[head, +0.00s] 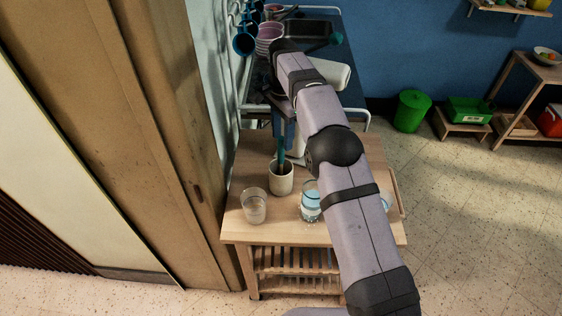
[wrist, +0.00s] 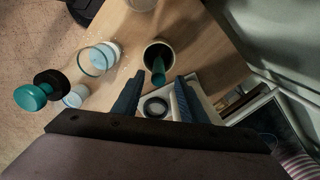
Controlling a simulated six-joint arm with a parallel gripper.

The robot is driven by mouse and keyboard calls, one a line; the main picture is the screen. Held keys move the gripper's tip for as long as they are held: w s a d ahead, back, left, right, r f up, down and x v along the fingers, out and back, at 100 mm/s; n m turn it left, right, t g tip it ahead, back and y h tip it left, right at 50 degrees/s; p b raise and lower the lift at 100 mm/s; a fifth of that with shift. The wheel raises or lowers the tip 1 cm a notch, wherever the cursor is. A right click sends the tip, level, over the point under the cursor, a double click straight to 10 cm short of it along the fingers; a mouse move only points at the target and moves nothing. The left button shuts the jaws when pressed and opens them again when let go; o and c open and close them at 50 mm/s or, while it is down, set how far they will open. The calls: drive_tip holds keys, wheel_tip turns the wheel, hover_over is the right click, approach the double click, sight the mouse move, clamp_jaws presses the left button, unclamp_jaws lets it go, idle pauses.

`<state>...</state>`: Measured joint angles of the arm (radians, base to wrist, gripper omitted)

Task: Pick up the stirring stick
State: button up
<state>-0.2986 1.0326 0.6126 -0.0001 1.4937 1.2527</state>
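A teal stirring stick (wrist: 158,70) stands in a pale cup (wrist: 151,45) with a dark inside. In the head view the stick (head: 281,150) leans slightly out of the cup (head: 281,181), which stands on the wooden table. Whether the fingers reach beside the stick cannot be told. In the head view my arm partly hides the gripper.
Clear glasses (head: 254,206) (head: 310,201) stand on the wooden table (head: 245,165) near the cup. A teal-knobbed item (wrist: 32,97) stands by a glass (wrist: 98,60). A white object with a dark ring (wrist: 155,107) lies below the fingers. A tall wooden cabinet (head: 165,110) borders the left.

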sight(281, 156)
drive_tip(key=shift+w+a+f, duration=0.1)
drive_tip(key=shift+a+f, duration=0.05)
drive_tip(key=shift+f, duration=1.45)
drive_tip(key=shift+s+f+p, duration=0.35)
drive_tip(key=shift+f+p, duration=0.4)
drive_tip(key=shift+p, duration=0.2)
drive_tip(key=shift+s+f+p, duration=0.1)
drive_tip(key=shift+f+p, duration=0.75)
drive_tip(key=shift+f, duration=1)
clamp_jaws()
